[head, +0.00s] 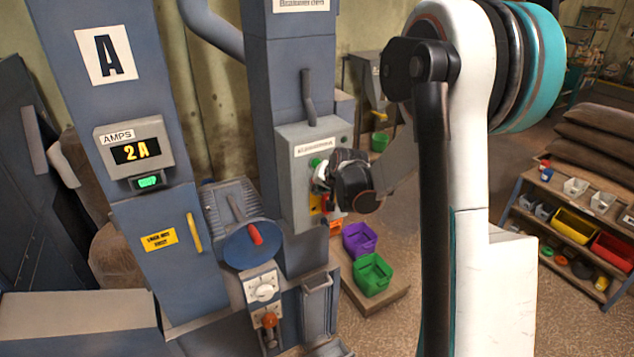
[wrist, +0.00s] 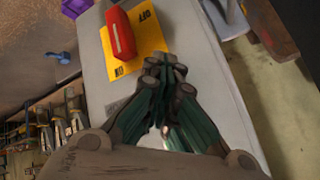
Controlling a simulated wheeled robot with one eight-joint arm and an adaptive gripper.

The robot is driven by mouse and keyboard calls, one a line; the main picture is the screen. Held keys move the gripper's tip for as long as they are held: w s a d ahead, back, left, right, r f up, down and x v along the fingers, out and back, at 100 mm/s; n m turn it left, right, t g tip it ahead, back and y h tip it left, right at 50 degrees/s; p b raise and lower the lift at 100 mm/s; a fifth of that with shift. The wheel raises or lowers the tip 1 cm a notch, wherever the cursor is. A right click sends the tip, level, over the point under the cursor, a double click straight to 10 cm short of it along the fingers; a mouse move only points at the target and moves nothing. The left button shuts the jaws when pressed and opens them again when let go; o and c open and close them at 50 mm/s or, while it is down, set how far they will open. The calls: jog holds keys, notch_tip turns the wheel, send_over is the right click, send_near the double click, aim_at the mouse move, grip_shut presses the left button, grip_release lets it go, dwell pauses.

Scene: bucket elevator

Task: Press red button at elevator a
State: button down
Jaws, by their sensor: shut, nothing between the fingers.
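The grey control box (head: 298,195) is mounted on the blue column right of the column marked A (head: 111,57). A green button (head: 315,162) shows on its face. Below it is a yellow plate with a red switch handle (head: 327,203). The wrist view also shows the red handle (wrist: 120,34) on the yellow plate (wrist: 148,38). My gripper (head: 322,174) is at the box's face, just below the green button. In the wrist view my gripper's fingers (wrist: 165,68) are together over the grey panel, with nothing between them. No round red button is clearly visible; the fingers hide part of the panel. I cannot tell whether they touch it.
An amps display (head: 136,152) reads 2A. A lever (head: 307,95) rises above the box. A blue drum with a red handle (head: 254,233) stands lower left. Purple (head: 360,239) and green (head: 372,274) bins sit below right. A shelf with trays (head: 575,228) stands at right.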

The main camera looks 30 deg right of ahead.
dwell(0.5)
jog(key=shift+s, duration=0.8)
jog(key=shift+s, duration=0.1)
jog(key=s+b, duration=0.1)
jog(key=s, duration=0.3)
jog(key=shift+s+d, duration=0.15)
jog(key=shift+s, duration=0.25)
dwell(0.5)
